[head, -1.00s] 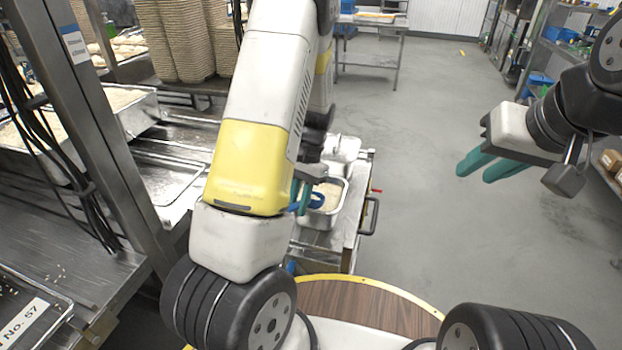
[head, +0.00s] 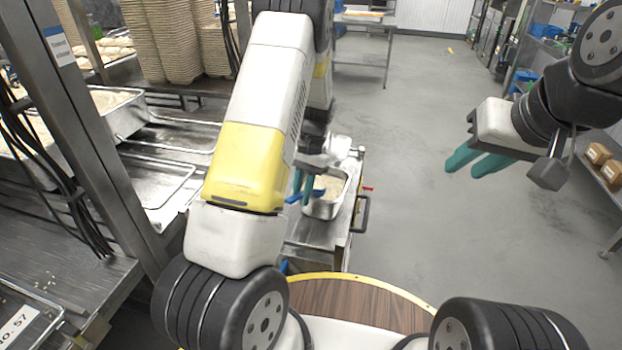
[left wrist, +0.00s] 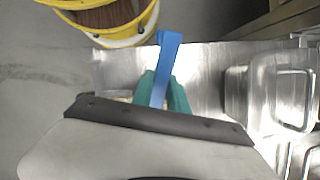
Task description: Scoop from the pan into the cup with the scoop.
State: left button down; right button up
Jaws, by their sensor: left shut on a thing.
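My left gripper (head: 303,184) has teal fingers shut on the blue scoop (head: 293,197). In the left wrist view the scoop's blue handle (left wrist: 168,55) sticks up between the fingers (left wrist: 160,92). The metal pan (head: 322,210) with pale, rice-like contents stands on the trolley, just right of the left gripper. The scoop's bowl is mostly hidden, and I cannot tell whether it holds anything. I cannot make out a cup. My right gripper (head: 478,164) is open and empty over bare floor at the right.
The metal trolley (head: 318,232) has a dark handle on its right side. Metal trays (head: 165,185) and a larger pan (head: 125,105) stand on the counter at left, behind a steel post (head: 110,140). A round wooden top (head: 350,298) lies in front.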

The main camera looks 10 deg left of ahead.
pick_arm(q)
jog(key=shift+w+d, duration=0.1)
jog(key=shift+r, duration=4.95)
